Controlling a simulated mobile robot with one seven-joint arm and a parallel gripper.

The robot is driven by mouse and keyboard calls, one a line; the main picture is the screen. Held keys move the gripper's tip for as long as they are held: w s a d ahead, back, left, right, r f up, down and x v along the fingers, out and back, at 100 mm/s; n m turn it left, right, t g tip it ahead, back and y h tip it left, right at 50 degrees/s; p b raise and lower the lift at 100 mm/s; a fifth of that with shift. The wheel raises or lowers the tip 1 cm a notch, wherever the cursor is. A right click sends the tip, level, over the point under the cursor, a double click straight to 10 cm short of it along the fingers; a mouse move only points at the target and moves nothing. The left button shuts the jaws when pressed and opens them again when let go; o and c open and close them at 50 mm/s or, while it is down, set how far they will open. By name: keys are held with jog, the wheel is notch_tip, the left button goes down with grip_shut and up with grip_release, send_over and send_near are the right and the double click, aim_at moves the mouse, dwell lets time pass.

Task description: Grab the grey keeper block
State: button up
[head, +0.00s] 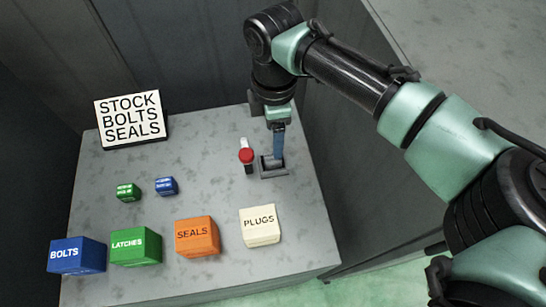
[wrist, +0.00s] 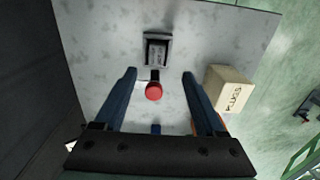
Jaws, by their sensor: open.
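The grey keeper block (head: 274,167) appears to be the small grey piece with a dark frame on the grey table top, right of a red knob (head: 247,156). In the wrist view the block (wrist: 157,49) lies beyond my fingertips, with the red knob (wrist: 154,91) between the fingers in the picture. My gripper (wrist: 159,74) is open and nothing shows held in it. In the head view my gripper (head: 279,155) points down over the block; a blue finger hides part of it. I cannot tell whether it touches.
Blocks marked BOLTS (head: 77,256), LATCHES (head: 136,247), SEALS (head: 197,236) and PLUGS (head: 260,226) stand along the near edge. Small green (head: 128,192) and blue (head: 166,186) blocks sit behind them. A sign (head: 131,118) stands at back left. Dark walls rise behind.

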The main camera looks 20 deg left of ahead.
aim_at(273, 162)
jog(key=f, duration=0.9)
jog(key=shift+w+a+f, duration=0.2)
jog(key=shift+f, duration=0.1)
grip_shut()
